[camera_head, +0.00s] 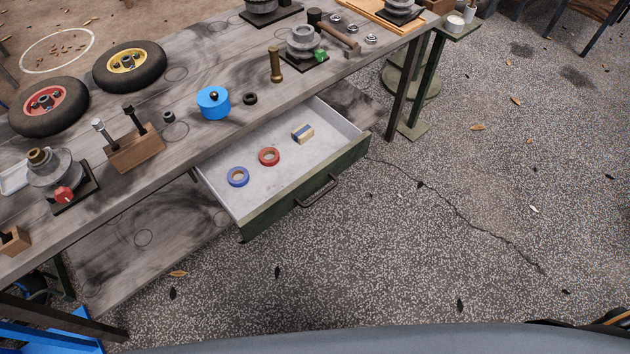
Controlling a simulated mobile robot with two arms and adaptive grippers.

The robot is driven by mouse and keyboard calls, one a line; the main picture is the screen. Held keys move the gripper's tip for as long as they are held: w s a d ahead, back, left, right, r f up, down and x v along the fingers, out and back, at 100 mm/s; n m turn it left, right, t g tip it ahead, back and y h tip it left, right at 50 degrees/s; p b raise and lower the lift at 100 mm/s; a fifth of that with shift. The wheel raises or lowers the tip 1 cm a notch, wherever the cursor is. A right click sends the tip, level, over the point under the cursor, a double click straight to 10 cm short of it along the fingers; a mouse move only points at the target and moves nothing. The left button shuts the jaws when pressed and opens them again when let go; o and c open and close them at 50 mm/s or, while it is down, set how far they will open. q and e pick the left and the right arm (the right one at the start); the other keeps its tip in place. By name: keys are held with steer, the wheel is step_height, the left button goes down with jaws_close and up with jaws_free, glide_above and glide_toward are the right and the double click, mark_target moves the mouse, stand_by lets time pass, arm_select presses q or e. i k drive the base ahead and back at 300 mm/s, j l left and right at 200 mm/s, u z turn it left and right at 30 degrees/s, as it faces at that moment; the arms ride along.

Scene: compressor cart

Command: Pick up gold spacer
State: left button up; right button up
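A brass-gold, upright cylindrical piece (275,66) with a wider foot stands on the grey workbench (200,150), behind the open drawer and to the right of a blue round canister (213,102). A second brass-coloured part, ring-like, (38,156) sits on top of a grey metal fitting at the left. I cannot tell for sure which of these is the gold spacer. Neither of my grippers is in view.
An open drawer (352,152) sticks out in front of the bench, holding blue tape (238,177), red tape (269,156) and a small block (303,133). Two wheels (130,66) (48,106) and a wooden block with tools (134,152) stand left. The speckled floor is mostly open.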

mark_target(35, 155)
steer(key=u, duration=1.5)
